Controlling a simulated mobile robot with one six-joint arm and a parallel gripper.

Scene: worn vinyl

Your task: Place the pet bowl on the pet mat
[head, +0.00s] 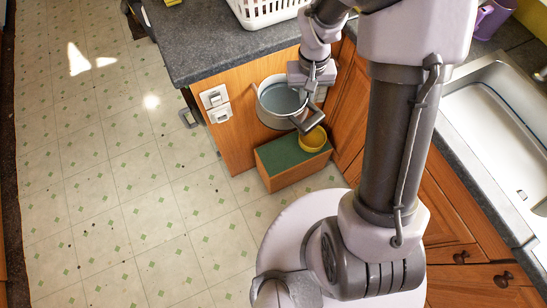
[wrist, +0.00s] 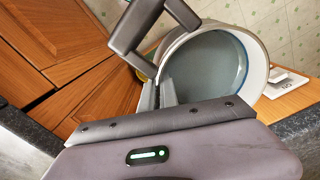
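A round white-grey bowl, apparently the pet bowl (head: 277,97), has a blue-grey inside and is up in the air in front of the wooden cabinet end. It also shows large in the wrist view (wrist: 208,62). My gripper (head: 305,121) is at the bowl's right side in the head view and appears shut on its rim; the fingers partly hide the contact. Below, a green flat surface (head: 283,157) tops a low wooden box on the floor; it may be the pet mat, but I cannot tell. The bowl is apart from it.
The grey counter (head: 205,52) overhangs above, with a white basket (head: 262,10). The tiled floor (head: 130,190) at left is mostly clear.

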